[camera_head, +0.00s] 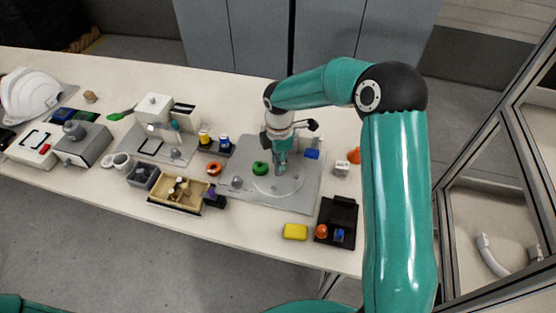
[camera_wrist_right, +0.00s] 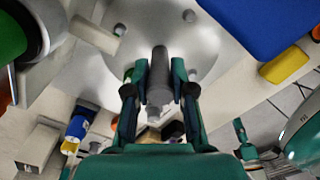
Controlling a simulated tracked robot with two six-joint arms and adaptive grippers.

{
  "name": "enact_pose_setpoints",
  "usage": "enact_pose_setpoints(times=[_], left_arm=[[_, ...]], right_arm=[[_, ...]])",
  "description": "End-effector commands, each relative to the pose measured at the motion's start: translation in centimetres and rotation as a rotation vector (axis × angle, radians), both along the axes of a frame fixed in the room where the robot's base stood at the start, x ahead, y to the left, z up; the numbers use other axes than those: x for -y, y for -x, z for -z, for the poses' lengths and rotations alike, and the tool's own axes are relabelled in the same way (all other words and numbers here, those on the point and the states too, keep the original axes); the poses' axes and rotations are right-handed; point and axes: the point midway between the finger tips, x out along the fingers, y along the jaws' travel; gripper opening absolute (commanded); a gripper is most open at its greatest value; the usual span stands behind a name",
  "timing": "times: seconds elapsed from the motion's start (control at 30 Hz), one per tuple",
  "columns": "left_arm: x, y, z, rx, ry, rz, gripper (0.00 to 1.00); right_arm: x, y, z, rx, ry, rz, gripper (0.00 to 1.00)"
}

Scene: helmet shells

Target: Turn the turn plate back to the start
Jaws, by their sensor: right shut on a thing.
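The turn plate (camera_head: 287,190) is a light grey disc on a grey base board (camera_head: 305,201) at the middle right of the bench. It also fills the upper middle of the right wrist view (camera_wrist_right: 172,28). My right gripper (camera_head: 281,168) reaches down onto the plate. In the wrist view its two fingers (camera_wrist_right: 160,72) are shut on a dark grey upright peg (camera_wrist_right: 158,92) at the plate. My arm and gripper hide part of the plate in the head view. My left gripper is not in view.
A green round thing (camera_head: 260,168) stands left of my right gripper, and a blue block (camera_head: 312,154) lies to its right. A black tray (camera_head: 343,211), a yellow block (camera_head: 295,231) and a wooden box (camera_head: 163,201) are nearby. An orange cone (camera_head: 354,155) stands at right.

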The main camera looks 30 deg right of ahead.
Motion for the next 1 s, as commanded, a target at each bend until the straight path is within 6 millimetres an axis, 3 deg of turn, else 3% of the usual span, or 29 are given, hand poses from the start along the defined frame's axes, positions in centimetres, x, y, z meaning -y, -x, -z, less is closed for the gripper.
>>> enact_pose_setpoints(times=[0.2, 0.23, 0.4, 0.77, 1.0], left_arm=[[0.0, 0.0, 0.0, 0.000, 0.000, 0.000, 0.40], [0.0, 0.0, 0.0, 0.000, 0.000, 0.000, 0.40], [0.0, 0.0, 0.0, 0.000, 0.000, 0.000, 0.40], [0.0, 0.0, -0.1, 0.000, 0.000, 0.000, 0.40], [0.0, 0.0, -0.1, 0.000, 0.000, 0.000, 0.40]], right_arm=[[0.1, -0.2, -0.2, 0.006, 0.002, -0.003, 0.00], [0.1, -0.2, -0.2, 0.006, 0.002, -0.003, 0.25], [0.1, -0.1, -0.1, 0.004, 0.002, -0.002, 0.49], [0.0, -0.1, -0.4, 0.002, 0.001, -0.001, 0.49], [0.0, -0.1, -3.7, 0.006, 0.002, -0.002, 0.49]])
